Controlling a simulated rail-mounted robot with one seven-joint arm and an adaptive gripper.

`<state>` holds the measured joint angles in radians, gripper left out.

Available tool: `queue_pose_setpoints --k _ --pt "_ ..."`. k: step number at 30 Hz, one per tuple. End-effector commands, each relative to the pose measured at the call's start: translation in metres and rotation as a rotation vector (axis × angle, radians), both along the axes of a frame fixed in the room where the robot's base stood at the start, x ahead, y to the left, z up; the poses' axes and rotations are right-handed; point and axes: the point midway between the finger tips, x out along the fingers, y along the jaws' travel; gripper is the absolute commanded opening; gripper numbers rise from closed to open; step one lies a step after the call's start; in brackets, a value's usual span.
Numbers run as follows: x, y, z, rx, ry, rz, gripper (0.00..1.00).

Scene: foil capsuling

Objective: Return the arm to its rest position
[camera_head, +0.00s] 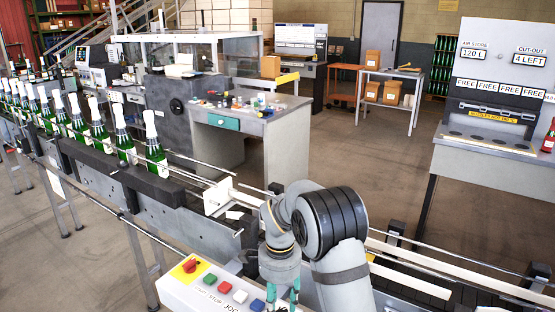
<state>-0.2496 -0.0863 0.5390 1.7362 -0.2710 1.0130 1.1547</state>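My arm (338,225) is bent over the conveyor at the lower middle of the view. My gripper (283,297) hangs pointing down at the bottom edge, just right of the control box (205,290). Its two teal fingers stand apart, with nothing seen between them. The fingertips are close to the picture edge, so their lowest part is hard to see. The control box has a red knob on yellow (190,265) and green, red, white and blue buttons. The blue button (257,304) is nearest the gripper; I cannot tell whether they touch.
Green bottles with white tops (152,140) stand in a row on the conveyor at left. A white plate (217,196) stands across the line. Behind are a grey bench (278,130) with small parts and, at right, a station (490,150) with FREE labels. Open floor lies between.

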Motion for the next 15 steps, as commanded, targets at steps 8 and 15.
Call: queue_pose_setpoints --k 8,15 --pt "0.0 -0.002 -0.02 0.0 0.003 0.2 0.4" --pt "0.001 -0.003 -0.02 0.0 0.005 0.522 0.4"
